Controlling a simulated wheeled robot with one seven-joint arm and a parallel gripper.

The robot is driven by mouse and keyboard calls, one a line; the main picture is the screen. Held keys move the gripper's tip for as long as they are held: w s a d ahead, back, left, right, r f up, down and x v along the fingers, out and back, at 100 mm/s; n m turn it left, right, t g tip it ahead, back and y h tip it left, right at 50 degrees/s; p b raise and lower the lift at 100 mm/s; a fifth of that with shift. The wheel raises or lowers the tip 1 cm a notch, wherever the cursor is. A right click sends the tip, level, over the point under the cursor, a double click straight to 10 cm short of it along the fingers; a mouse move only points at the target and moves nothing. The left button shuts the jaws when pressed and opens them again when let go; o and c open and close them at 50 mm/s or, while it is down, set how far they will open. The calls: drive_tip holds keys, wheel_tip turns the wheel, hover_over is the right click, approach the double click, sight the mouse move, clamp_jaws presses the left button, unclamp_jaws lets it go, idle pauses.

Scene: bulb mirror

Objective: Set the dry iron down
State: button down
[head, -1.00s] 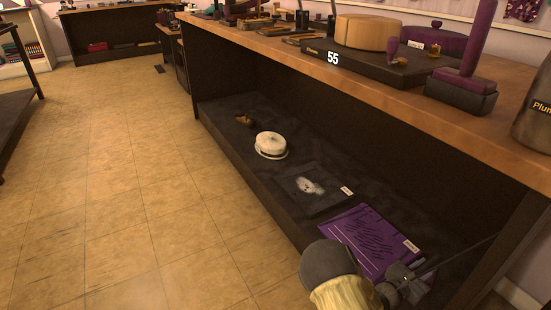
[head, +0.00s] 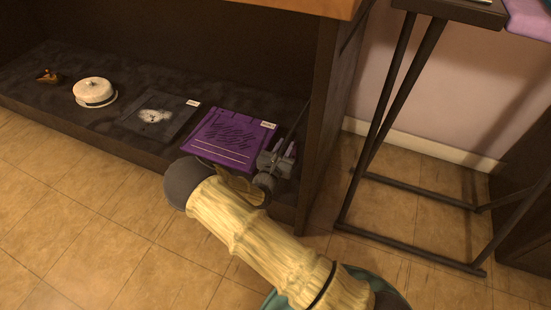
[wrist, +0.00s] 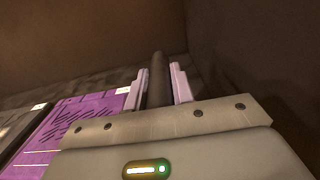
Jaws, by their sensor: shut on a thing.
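The dry iron shows as a thin dark rod (wrist: 157,78) standing between the two pale fingers of my gripper (wrist: 160,88) in the wrist view. My gripper is shut on it. In the head view my gripper (head: 282,152) is at the right end of the dark lower shelf (head: 95,125), just right of a purple printed sheet (head: 228,138). The rod runs from the fingers up toward the shelf's right side panel. Its far end is hard to make out, and I cannot tell whether it touches the shelf.
On the shelf, leftward, are a dark sheet with a pale picture (head: 158,118), a round white lidded object (head: 95,92) and a small brown object (head: 48,76). The side panel (head: 325,120) stands close right. A thin-legged stand (head: 385,110) is beyond it.

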drive_tip(key=shift+f+b, duration=0.65)
drive_tip(key=shift+f, duration=0.75)
wheel_tip(320, 180, down, 4)
drive_tip(key=b, duration=0.3)
drive_tip(key=shift+r, duration=0.1)
drive_tip(key=c, duration=1.2)
unclamp_jaws()
drive_tip(key=shift+s+a+r+p, duration=0.1)
drive_tip(key=shift+s+a+p, duration=0.2)
drive_tip(key=shift+s+p, duration=0.3)
drive_tip(key=p+v, duration=0.5)
drive_tip(key=v, duration=0.5)
drive_tip(key=shift+s, duration=0.35)
